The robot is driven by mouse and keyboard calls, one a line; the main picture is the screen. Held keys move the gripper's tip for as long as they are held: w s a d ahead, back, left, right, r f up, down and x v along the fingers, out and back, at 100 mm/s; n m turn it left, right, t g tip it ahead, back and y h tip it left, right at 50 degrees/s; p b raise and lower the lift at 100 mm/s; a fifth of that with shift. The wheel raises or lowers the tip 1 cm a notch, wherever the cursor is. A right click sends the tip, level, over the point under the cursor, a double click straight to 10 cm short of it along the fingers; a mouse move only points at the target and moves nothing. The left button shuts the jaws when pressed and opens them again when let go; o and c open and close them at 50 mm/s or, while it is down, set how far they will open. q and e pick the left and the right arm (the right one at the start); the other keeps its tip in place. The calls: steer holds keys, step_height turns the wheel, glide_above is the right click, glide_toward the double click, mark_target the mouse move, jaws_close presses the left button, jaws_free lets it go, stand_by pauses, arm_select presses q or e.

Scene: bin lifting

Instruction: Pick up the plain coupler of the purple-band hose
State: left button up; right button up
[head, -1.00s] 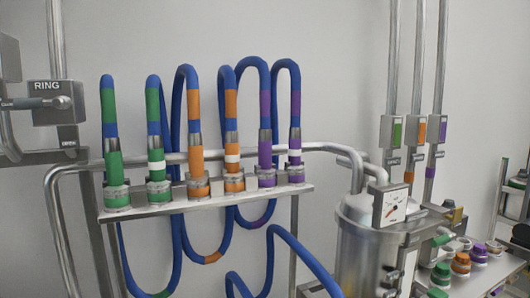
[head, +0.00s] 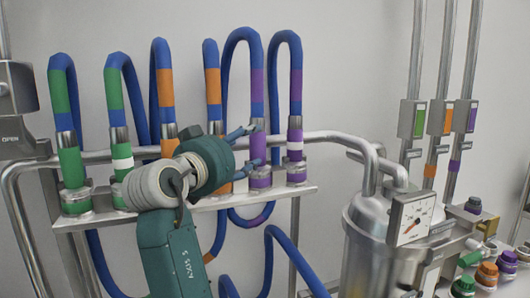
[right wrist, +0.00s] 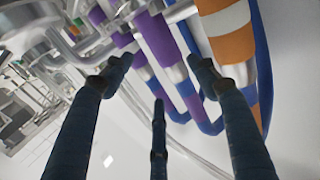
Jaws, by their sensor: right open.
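The plain purple coupler (head: 261,176) of the purple-band hose (head: 257,90) sits upright on the rack shelf, with no white ring. It also shows in the right wrist view (right wrist: 157,38), ahead of the fingers. My right gripper (head: 253,146) is open, its fingers pointing right at the upper part of this coupler, one higher and one lower. In the right wrist view the open fingers (right wrist: 162,66) have the coupler beyond the gap between them. Contact cannot be told. The white-ringed purple coupler (head: 295,150) stands just right of it. My left gripper is out of view.
The orange coupler with a white ring (right wrist: 225,22) is close beside the fingers and is mostly hidden by my gripper in the head view. Green couplers (head: 73,170) stand at the left of the shelf (head: 306,191). A metal tank (head: 375,250) with a gauge stands at right.

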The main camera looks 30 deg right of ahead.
mark_target(258, 136)
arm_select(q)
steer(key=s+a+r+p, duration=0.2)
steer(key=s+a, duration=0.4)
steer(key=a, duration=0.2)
arm_select(e)
steer(key=shift+w+d+r, duration=0.25)
steer(key=shift+w+d, duration=0.2)
steer(key=shift+d, duration=0.15)
steer(key=shift+w+d+r, duration=0.2)
steer(key=shift+w+d, duration=0.2)
steer(key=shift+d, duration=0.15)
steer(key=p+x, duration=0.2)
steer(key=x, duration=0.1)
steer(key=shift+a, duration=0.1)
steer(key=shift+p+x, duration=0.75)
steer(key=shift+x, duration=0.15)
steer(key=shift+w+d, duration=0.15)
steer(key=shift+d, duration=0.1)
steer(key=shift+w+d+f, duration=0.1)
steer(key=shift+w+f, duration=0.1)
steer(key=c, duration=0.8)
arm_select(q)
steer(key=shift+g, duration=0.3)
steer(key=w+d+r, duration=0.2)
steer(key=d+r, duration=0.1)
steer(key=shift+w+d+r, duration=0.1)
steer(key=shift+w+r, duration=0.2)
arm_select(e)
steer(key=c, duration=0.4)
